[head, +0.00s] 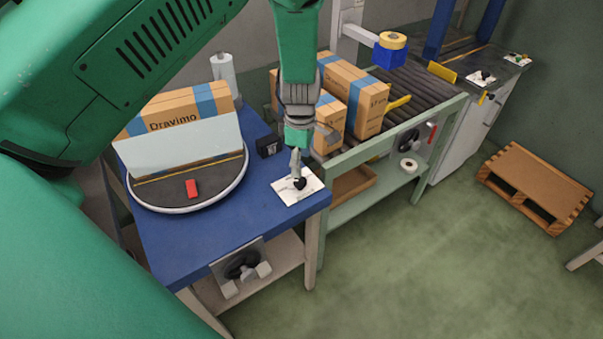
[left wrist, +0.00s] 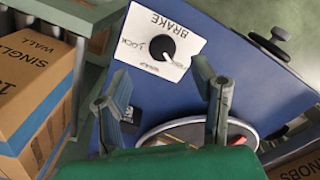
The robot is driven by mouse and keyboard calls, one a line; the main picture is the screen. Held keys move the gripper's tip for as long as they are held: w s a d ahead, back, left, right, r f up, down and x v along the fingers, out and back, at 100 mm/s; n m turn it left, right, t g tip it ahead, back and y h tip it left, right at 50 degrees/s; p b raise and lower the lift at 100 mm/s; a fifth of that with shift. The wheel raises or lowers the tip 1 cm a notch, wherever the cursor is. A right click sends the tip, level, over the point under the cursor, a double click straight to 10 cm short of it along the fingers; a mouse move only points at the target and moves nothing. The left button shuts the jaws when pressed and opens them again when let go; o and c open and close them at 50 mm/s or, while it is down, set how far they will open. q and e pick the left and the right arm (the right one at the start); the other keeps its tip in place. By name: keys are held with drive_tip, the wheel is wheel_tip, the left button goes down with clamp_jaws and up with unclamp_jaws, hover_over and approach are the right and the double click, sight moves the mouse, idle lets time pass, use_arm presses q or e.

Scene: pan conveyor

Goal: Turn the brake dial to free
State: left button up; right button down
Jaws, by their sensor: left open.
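The brake dial (left wrist: 159,47) is a black knob on a white plate (left wrist: 186,32) marked BRAKE, with LOCK and other small labels around it. Its white mark points to the lower right in the left wrist view, near the small labels there; I cannot tell exactly which one it meets. In the head view the dial (head: 299,183) sits on its plate (head: 284,187) at the blue table's right corner. My left gripper (head: 296,155) hangs just above the dial, pointing down. In the left wrist view its fingers (left wrist: 160,95) are apart and empty. My right gripper is out of view.
The blue table (head: 205,244) carries a round turntable (head: 205,208) with a Dravimo box (head: 178,108) and a clear panel. A small black block (head: 268,146) stands near the dial. Boxes (head: 357,95) sit on the roller conveyor behind. A pallet (head: 537,185) lies on the floor.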

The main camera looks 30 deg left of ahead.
sight(301, 180)
use_arm(q)
drive_tip(key=shift+r, duration=2.4)
